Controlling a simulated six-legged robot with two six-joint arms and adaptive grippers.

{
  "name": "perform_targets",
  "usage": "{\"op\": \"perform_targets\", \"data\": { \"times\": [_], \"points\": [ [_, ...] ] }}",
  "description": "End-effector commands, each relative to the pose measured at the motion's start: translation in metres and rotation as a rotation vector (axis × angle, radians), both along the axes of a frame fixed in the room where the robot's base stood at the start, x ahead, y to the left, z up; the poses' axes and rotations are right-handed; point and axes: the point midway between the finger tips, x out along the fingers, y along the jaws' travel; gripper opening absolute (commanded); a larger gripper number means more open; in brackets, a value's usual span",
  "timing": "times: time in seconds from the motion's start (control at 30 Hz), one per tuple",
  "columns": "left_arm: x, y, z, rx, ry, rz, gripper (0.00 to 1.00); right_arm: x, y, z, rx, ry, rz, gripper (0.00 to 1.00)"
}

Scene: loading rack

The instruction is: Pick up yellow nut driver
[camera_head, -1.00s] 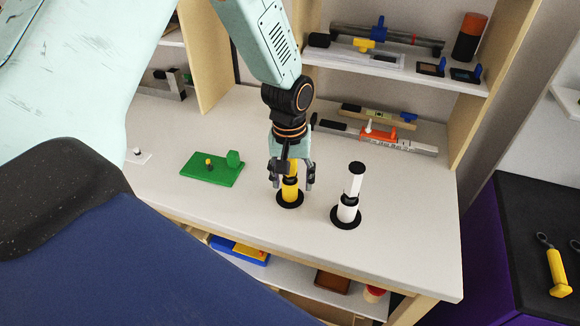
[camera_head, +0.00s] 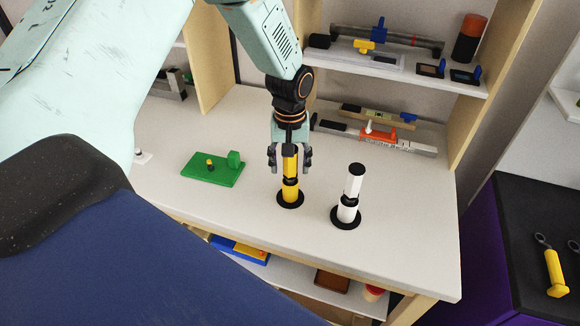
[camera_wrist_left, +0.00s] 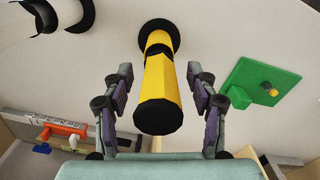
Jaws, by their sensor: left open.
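The yellow nut driver (camera_head: 291,190) stands upright on the white rack top, in a round black base (camera_head: 290,203), with black bands on its yellow body. My left gripper (camera_head: 290,168) is open around the driver's upper part from above, one finger on each side. In the left wrist view the yellow nut driver (camera_wrist_left: 158,88) lies between the two open fingers (camera_wrist_left: 160,110), with a visible gap on each side. Its dark end faces the camera. My right gripper is not in view.
A white driver (camera_head: 348,198) in a black base stands close on the right. A green block fixture (camera_head: 212,170) lies to the left. A level and an orange tool (camera_head: 380,134) lie behind. A shelf (camera_head: 400,72) holds more tools. A yellow-handled tool (camera_head: 556,272) lies far right.

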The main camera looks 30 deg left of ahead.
Motion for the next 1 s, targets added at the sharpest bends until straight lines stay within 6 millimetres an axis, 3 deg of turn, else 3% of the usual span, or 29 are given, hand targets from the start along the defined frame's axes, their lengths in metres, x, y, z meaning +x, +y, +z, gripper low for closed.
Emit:
{"op": "perform_targets", "data": {
  "times": [0.3, 1.0],
  "points": [
    [0.0002, -0.0003, -0.0048, 0.001, -0.001, 0.000, 0.57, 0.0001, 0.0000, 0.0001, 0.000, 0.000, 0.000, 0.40],
    [0.0001, -0.0002, -0.0045, 0.000, -0.001, 0.000, 0.00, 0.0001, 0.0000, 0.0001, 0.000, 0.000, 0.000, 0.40]
  ]
}}
